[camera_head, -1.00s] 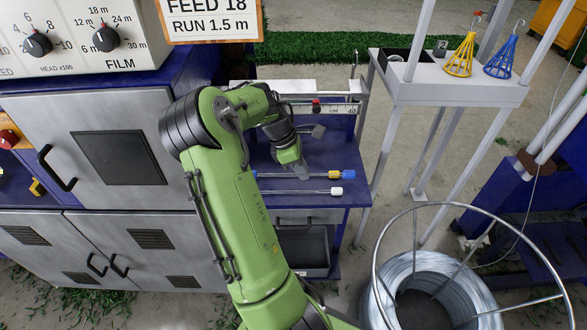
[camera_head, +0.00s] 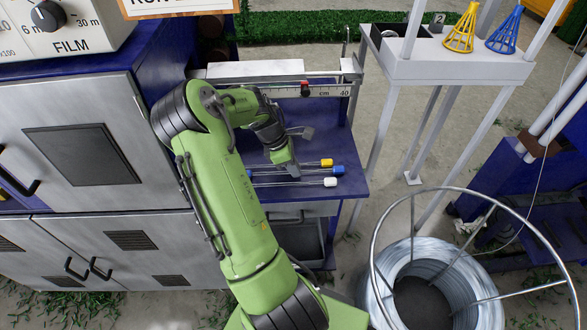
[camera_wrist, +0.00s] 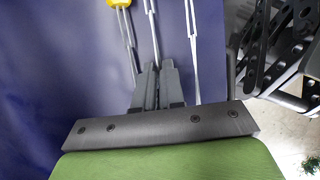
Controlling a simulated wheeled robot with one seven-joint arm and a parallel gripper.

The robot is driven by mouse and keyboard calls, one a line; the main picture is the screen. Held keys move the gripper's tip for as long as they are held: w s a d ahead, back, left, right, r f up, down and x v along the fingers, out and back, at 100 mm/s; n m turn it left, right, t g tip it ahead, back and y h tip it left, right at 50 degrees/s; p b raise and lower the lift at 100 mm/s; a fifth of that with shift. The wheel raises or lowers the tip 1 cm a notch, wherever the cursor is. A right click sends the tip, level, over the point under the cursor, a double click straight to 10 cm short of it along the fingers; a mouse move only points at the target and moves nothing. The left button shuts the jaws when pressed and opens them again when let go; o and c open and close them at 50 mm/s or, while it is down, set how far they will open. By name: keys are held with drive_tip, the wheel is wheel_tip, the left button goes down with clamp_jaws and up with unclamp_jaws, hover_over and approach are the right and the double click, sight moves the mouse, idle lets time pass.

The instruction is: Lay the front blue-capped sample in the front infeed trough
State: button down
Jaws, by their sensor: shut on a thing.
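The blue-capped sample (camera_head: 338,170) is a thin rod lying across the blue table between two others. My gripper (camera_head: 294,173) reaches down onto it, some way left of its cap. In the wrist view my gripper (camera_wrist: 153,66) is shut on the middle rod (camera_wrist: 152,27), whose cap is out of that frame. I cannot tell if the rod is clear of the table. The yellow-capped sample (camera_head: 327,162) lies behind it and the white-capped sample (camera_head: 330,182) in front. I cannot clearly identify the front infeed trough.
The blue table (camera_head: 345,190) has a ruled scale (camera_head: 325,91) and a pale bar (camera_head: 255,69) at its back. A white stand (camera_head: 455,67) with yellow and blue cones is to the right. A wire coil (camera_head: 470,285) in a hoop frame stands at lower right.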

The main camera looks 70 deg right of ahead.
drive_tip(key=shift+f, duration=0.15)
drive_tip(key=c, duration=1.5)
unclamp_jaws()
drive_tip(key=shift+r, duration=0.2)
